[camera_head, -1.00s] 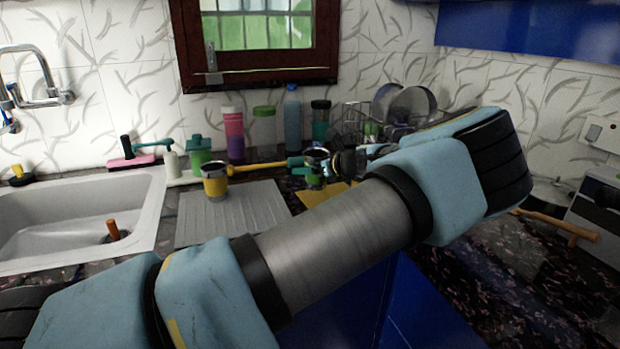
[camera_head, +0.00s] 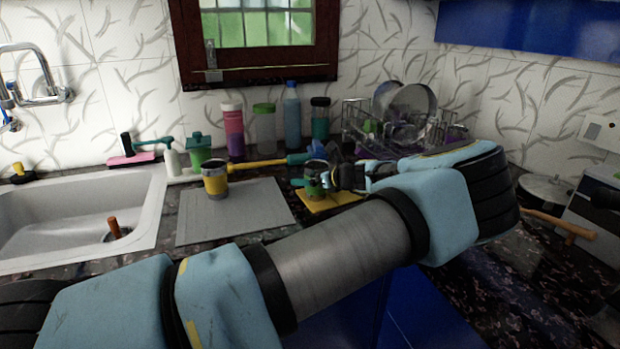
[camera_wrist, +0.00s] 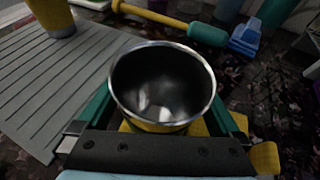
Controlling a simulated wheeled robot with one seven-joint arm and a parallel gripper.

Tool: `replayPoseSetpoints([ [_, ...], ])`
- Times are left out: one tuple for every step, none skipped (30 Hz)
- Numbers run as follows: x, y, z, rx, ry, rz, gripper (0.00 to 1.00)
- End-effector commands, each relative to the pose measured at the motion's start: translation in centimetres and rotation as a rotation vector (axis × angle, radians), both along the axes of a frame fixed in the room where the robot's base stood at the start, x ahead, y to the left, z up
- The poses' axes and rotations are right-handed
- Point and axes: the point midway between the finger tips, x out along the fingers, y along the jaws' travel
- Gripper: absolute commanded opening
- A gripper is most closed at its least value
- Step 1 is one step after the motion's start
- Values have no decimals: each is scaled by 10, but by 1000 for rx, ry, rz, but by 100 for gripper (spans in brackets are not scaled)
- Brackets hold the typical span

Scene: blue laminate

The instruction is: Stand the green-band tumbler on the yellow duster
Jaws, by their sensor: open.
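The green-band tumbler (camera_head: 314,186) stands upright on the yellow duster (camera_head: 338,199) in the head view. In the wrist view I look down into its dark, empty inside, with the steel rim (camera_wrist: 163,85) close in front of my gripper. My gripper (camera_head: 322,182) is open, with its green fingers on either side of the tumbler. Whether either finger touches it I cannot tell. The duster (camera_wrist: 265,157) shows below the tumbler in the wrist view, partly hidden by the gripper.
A yellow-band tumbler (camera_head: 215,181) stands on the grey ribbed drainer (camera_head: 250,211) to the left. A yellow-handled brush (camera_head: 260,164) lies behind. Several bottles line the wall, and a dish rack (camera_head: 362,128) stands back right. The sink (camera_head: 75,215) is at left.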

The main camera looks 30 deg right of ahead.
Motion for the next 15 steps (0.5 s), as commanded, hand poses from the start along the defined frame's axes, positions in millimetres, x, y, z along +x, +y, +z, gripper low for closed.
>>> replayPoseSetpoints([
  [0,0,1,0,0,0,100],
  [0,0,3,-1,0,0,100],
  [-2,-1,3,-1,0,-1,100],
  [-4,-2,3,-2,0,-1,100],
  [-8,-3,4,-1,0,-2,100],
  [-13,-5,6,-1,0,-3,100],
  [-17,-5,7,-1,1,-2,100],
  [-22,-7,9,-2,0,-2,100],
  [-29,-9,12,-3,1,-3,100],
  [-35,-11,14,-4,1,-3,100],
  [-41,-12,17,-2,0,-2,100],
  [-49,-14,20,-4,1,-3,100],
  [-55,-16,23,-4,1,-3,100],
  [-61,-17,25,-4,1,-3,100],
  [-67,-19,29,-3,1,-2,100],
])
